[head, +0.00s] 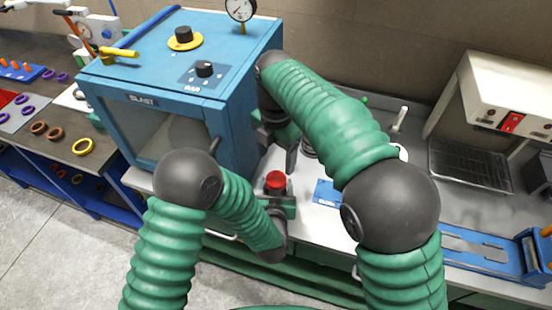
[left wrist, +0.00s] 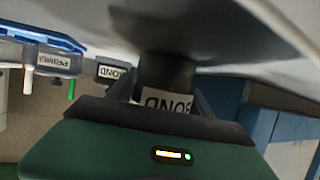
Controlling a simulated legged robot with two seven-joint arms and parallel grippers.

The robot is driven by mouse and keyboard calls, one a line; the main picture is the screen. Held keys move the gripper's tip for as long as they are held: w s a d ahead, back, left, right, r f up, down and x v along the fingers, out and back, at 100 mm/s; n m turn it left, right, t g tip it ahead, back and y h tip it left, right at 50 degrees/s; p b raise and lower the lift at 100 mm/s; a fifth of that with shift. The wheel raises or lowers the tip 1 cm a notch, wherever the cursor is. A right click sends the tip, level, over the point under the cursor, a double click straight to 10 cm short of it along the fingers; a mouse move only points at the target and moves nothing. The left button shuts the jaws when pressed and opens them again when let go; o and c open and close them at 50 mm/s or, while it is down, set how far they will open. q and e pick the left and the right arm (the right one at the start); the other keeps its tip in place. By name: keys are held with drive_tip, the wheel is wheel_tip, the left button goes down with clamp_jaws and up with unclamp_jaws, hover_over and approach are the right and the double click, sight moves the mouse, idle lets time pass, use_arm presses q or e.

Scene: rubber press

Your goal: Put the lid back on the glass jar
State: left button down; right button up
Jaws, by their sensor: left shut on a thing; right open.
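My left gripper (head: 276,202) is shut on a small jar over the pale bench in front of the blue cabinet. In the left wrist view the jar is dark, with a white BOND label (left wrist: 168,100) upside down between the fingers. A round red top (head: 276,179) shows above the gripper in the head view; I cannot tell whether it is a lid or the jar's contents. My right gripper (head: 283,152) is open, pointing down just behind and above the red top. No separate lid can be made out; the right arm hides part of the bench.
The blue BLAST cabinet (head: 175,70) stands close on the left. A blue plate (head: 325,192) lies right of the jar. A wire tray (head: 470,165) and white machine (head: 512,95) are farther right. The left wrist view shows PRIMER (left wrist: 57,62) and another BOND label (left wrist: 112,72).

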sight(276, 178)
wheel_tip(276, 178, down, 8)
drive_tip(key=shift+f, duration=0.1)
idle(0.4)
drive_tip(key=c, duration=1.5)
drive_tip(key=o, duration=1.6)
drive_tip(key=shift+c, duration=0.2)
drive_tip(key=shift+r, duration=2.35)
